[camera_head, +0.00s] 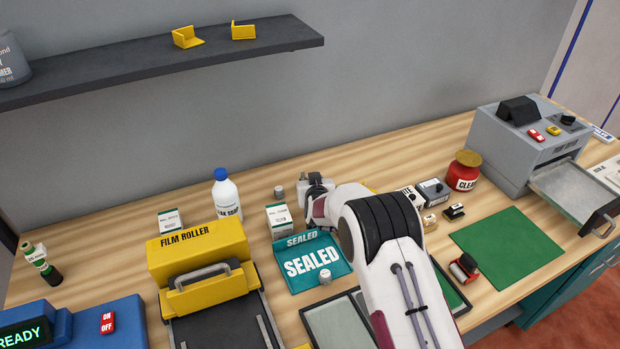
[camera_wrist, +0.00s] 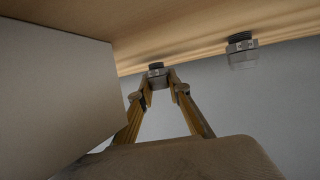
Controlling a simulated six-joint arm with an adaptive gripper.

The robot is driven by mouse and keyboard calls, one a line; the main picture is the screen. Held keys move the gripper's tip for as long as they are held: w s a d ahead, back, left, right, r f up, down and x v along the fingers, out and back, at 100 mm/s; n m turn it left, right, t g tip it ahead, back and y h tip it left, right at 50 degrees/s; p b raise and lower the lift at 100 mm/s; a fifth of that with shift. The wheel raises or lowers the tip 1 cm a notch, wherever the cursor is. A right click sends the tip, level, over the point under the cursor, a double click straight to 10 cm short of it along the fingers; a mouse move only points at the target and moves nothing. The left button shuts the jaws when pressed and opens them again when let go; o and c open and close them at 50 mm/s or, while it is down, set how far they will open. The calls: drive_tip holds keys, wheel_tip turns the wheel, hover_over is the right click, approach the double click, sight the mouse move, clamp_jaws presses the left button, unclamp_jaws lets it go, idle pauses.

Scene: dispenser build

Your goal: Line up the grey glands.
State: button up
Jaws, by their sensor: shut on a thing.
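In the wrist view, my gripper (camera_wrist: 158,84) is shut on a small grey gland (camera_wrist: 156,71) with a dark threaded end. The thread points toward the wooden surface; I cannot tell whether it touches. A second grey gland (camera_wrist: 240,52) is to the right, apart from the fingers. In the head view, a grey gland (camera_head: 279,191) stands on the bench behind a white box. Another grey gland (camera_head: 325,278) is at the lower edge of the teal SEALED pouch (camera_head: 300,262).
The white box (camera_head: 279,220) stands close to my gripper. A white bottle (camera_head: 227,196) and yellow film roller (camera_head: 200,255) are to the left.

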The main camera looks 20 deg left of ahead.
drive_tip(key=shift+s+d+f, duration=0.15)
drive_tip(key=shift+s+f, duration=0.05)
drive_tip(key=shift+f, duration=0.45)
drive_tip(key=shift+s+d+f, duration=0.1)
drive_tip(key=shift+s+f, duration=0.05)
drive_tip(key=shift+f, duration=0.45)
drive_tip(key=o, duration=0.9)
drive_tip(key=shift+r, duration=0.1)
drive_tip(key=shift+w+r, duration=0.1)
drive_tip(key=shift+r, duration=0.7)
drive_tip(key=r, duration=0.8)
drive_tip(key=shift+w+a, duration=0.15)
drive_tip(key=shift+a, duration=0.05)
drive_tip(key=shift+w+d+r+m+t+h, duration=0.15)
drive_tip(key=shift+d+r+m+h, duration=0.75)
drive_tip(key=shift+d, duration=3.45)
drive_tip(key=shift+d+r+m+t+h, duration=0.2)
drive_tip(key=shift+d+r, duration=1.35)
drive_tip(key=shift+d, duration=2.85)
drive_tip(key=shift+w+d+r+m+t+h, duration=0.25)
drive_tip(key=shift+d+r+h, duration=0.7)
drive_tip(key=shift+d, duration=3.4)
